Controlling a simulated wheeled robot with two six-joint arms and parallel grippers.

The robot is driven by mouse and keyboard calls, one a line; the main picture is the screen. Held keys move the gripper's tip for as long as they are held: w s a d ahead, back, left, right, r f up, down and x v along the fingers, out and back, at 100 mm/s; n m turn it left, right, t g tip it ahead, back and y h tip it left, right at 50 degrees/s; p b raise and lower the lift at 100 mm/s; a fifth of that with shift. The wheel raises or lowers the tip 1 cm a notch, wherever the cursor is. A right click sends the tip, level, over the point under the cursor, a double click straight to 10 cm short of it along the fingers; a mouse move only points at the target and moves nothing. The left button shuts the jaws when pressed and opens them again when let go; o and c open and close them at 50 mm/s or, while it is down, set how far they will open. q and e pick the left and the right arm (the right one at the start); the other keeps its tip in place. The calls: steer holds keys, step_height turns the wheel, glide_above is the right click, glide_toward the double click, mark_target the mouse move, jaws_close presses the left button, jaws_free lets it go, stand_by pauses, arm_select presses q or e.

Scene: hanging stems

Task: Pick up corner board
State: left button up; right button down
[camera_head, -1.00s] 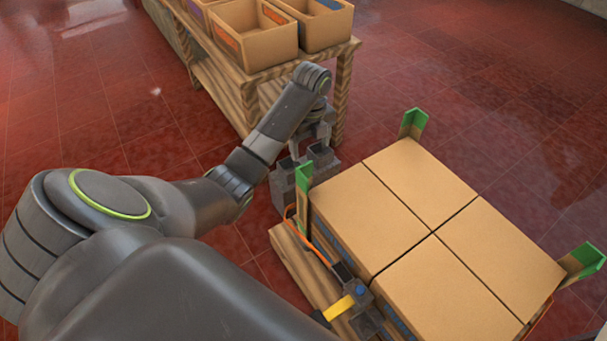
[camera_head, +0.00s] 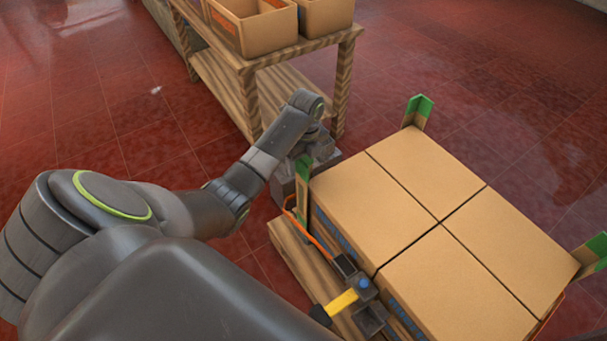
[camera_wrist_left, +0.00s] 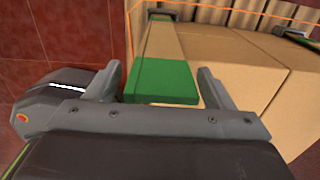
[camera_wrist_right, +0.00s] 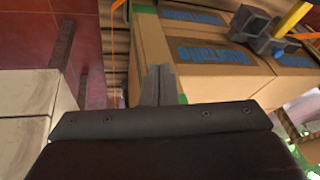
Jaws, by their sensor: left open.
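A corner board with a green top (camera_head: 304,180) stands upright at the near-left corner of the boxes. In the left wrist view its green end (camera_wrist_left: 165,82) lies between the two fingers of my left gripper (camera_wrist_left: 162,85), which is open around it. In the head view my left arm reaches in behind this corner board and the fingertips are mostly hidden. My right gripper (camera_wrist_right: 157,85) shows its two fingers together and empty in the right wrist view, beside the boxes. It is not visible in the head view.
Cardboard boxes (camera_head: 420,180) sit on a wooden pallet (camera_head: 290,262) with an orange strap (camera_head: 312,237). A strapping tool with a yellow handle (camera_head: 341,303) is at the front side. More corner boards stand at the far (camera_head: 418,112) and right (camera_head: 592,252) corners. A wooden table (camera_head: 255,65) holds open bins behind.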

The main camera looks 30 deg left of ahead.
arm_select(q)
steer(key=shift+f, duration=0.25)
steer(key=c, duration=1.1)
steer(key=shift+o, duration=0.2)
arm_select(e)
steer(key=shift+r, duration=0.15)
arm_select(q)
steer(key=shift+r, duration=0.1)
